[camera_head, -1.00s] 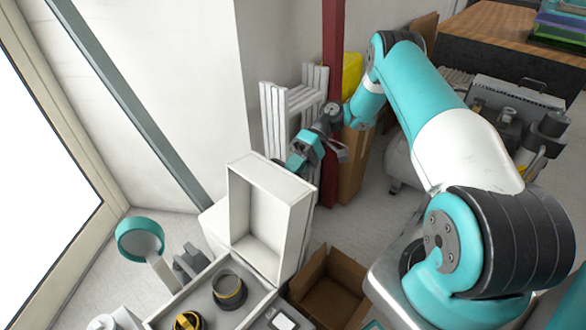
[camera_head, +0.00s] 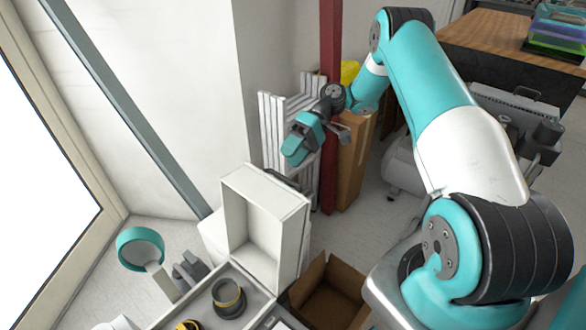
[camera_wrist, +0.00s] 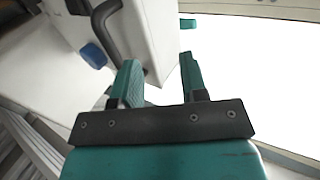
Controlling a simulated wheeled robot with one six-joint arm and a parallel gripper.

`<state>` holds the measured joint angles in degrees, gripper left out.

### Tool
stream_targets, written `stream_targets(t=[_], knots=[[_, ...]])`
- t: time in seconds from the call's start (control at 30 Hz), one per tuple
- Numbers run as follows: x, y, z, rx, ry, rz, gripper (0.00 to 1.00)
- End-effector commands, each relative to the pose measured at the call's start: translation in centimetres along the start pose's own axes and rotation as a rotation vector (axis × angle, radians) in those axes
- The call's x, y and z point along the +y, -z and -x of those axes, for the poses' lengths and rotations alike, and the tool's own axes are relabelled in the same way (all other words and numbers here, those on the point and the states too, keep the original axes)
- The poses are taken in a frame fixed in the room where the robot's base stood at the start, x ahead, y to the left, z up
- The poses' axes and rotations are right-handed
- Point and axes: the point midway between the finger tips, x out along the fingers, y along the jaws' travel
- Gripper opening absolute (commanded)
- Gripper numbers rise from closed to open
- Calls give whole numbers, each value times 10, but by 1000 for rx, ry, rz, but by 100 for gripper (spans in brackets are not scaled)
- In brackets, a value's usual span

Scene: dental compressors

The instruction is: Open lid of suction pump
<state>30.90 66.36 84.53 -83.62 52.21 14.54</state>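The suction pump's white lid (camera_head: 265,205) stands upright, open, at the back of its white housing (camera_head: 180,312) in the head view. The inside of the lid faces my body. A dark handle (camera_head: 288,180) shows partly behind the lid. In the wrist view a white surface (camera_wrist: 60,55), probably the pump, carries a dark curved handle (camera_wrist: 122,38) and a blue knob (camera_wrist: 93,55). My gripper (camera_head: 296,152) is above and behind the lid's top edge. In the wrist view its teal fingers (camera_wrist: 160,72) are apart, with nothing gripped between them.
Dark round parts (camera_head: 228,297) sit in the open housing. An open cardboard box (camera_head: 328,290) is right of it. A red post (camera_head: 330,120), white slatted panels (camera_head: 270,130) and a tall brown box (camera_head: 354,165) stand close behind my gripper. A teal-ringed part (camera_head: 140,248) is at left.

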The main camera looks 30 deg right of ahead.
Motion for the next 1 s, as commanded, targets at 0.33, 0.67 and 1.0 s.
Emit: stream_targets(t=[0.33, 0.67, 1.0], knots=[[-65, 0, 32, -1, 1, -3, 40], [-99, -1, 48, -2, 1, -4, 40], [-102, -1, 50, -2, 1, -4, 40]])
